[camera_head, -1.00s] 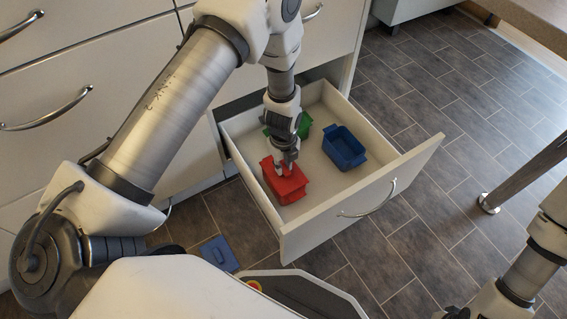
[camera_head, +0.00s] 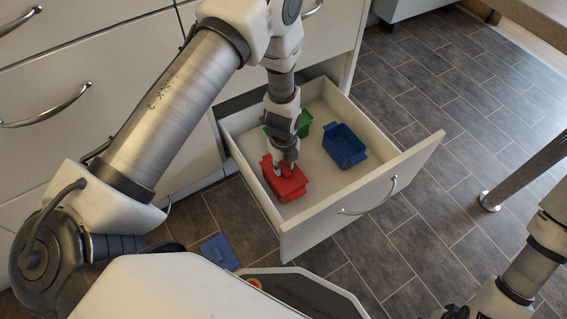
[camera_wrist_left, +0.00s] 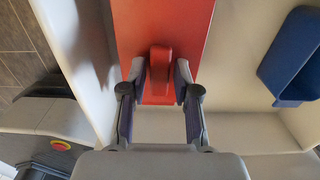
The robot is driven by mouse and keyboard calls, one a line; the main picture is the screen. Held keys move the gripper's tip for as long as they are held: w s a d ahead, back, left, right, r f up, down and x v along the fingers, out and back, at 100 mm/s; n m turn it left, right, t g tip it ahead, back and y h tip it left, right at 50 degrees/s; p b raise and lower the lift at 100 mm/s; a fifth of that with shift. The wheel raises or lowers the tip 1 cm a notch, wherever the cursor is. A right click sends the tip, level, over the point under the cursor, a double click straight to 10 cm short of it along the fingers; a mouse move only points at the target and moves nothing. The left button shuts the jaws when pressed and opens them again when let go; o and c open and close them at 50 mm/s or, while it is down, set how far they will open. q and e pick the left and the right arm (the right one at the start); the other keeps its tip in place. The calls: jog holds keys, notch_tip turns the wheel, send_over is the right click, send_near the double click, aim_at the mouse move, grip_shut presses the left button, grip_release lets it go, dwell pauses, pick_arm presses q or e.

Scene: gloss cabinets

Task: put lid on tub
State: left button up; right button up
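The red tub (camera_head: 286,190) stands in the open drawer, at its front left corner. A flat red lid (camera_wrist_left: 192,30) with a raised handle (camera_wrist_left: 161,70) covers its top; the wrist view is too close to show the lid's edges all round. My left gripper (camera_head: 285,166) is just above the lid, pointing down. In the left wrist view its fingers (camera_wrist_left: 160,75) stand on either side of the handle, with narrow gaps, so it looks open around it. My right arm shows at the lower right; its fingertips are not clearly visible.
A blue tub (camera_head: 344,146) stands open in the drawer, right of the red one. A green tub (camera_head: 304,124) behind is partly hidden by my arm. A blue lid (camera_head: 219,251) lies on the floor outside the drawer (camera_head: 330,215). A metal leg (camera_head: 525,170) stands at right.

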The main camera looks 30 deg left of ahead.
pick_arm(q)
jog(key=shift+r, duration=0.1)
notch_tip(320, 180, up, 12)
jog(key=shift+f, duration=0.1)
dwell(0.4)
dwell(0.7)
